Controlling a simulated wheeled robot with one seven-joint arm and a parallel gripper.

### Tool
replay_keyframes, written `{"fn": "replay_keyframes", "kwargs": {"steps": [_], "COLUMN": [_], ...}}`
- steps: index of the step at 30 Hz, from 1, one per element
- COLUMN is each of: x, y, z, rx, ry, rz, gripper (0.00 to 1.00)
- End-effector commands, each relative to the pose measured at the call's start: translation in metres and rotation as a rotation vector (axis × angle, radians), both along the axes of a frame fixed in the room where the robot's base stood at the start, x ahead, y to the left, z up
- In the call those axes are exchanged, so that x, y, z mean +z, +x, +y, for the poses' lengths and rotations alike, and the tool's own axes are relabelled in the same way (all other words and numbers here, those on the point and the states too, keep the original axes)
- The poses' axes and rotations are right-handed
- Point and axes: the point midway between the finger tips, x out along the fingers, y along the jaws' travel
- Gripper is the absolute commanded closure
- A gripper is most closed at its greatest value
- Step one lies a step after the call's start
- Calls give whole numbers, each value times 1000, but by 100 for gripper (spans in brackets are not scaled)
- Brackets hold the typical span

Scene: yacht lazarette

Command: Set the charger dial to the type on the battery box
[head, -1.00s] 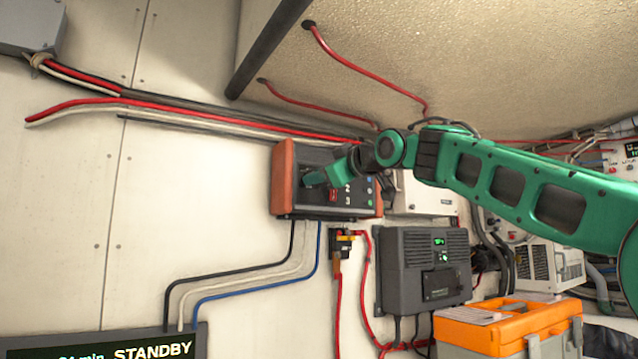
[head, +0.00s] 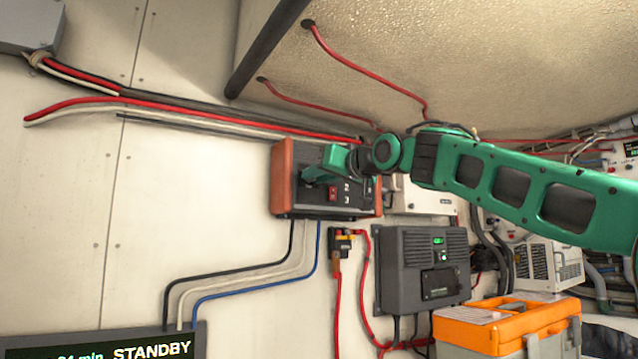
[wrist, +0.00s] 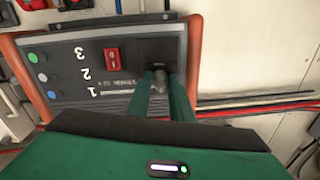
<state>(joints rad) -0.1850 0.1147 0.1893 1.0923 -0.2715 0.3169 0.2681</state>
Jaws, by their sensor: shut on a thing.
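The charger (head: 322,208) is a dark box with orange-brown side panels, mounted on the wall. In the wrist view its face (wrist: 60,75) appears upside down, with the figures 1, 2 and 3, a red rocker switch (wrist: 112,61) and small round lights. My gripper (head: 312,176) is at the upper left of that face. In the wrist view its green fingers (wrist: 161,88) are shut on a small grey dial knob (wrist: 159,77). The fingers hide most of the dial, and I cannot read its setting. I cannot identify the battery box for certain.
An orange-lidded grey box (head: 495,330) with a paper on top stands at lower right. A dark grey unit (head: 400,290) with a green display hangs below the charger. Cables run along the wall, and a STANDBY screen (head: 100,349) is at lower left.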

Motion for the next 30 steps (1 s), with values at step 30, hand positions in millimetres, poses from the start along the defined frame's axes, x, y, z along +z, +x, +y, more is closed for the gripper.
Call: {"fn": "replay_keyframes", "kwargs": {"steps": [30], "x": [2], "y": [3], "z": [-7], "rx": [-13], "ry": [635], "rz": [417], "gripper": [100]}}
